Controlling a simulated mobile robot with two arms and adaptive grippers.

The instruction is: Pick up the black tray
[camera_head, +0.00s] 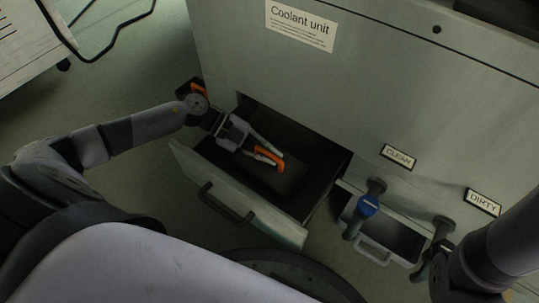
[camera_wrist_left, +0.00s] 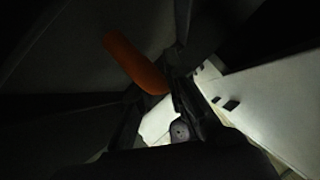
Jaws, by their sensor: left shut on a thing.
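The black tray (camera_head: 319,153) is the dark, box-like insert in the open drawer under the coolant unit; its inside is in deep shadow. My left gripper (camera_head: 282,159) reaches into it from the left, with grey fingers and an orange part. In the left wrist view an orange rounded piece (camera_wrist_left: 137,65) shows beside dark surfaces. My right gripper is not in view; only part of my right arm shows at the lower right.
The drawer front (camera_head: 235,192) has a black handle (camera_head: 226,203). The coolant unit (camera_head: 330,90) rises behind.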

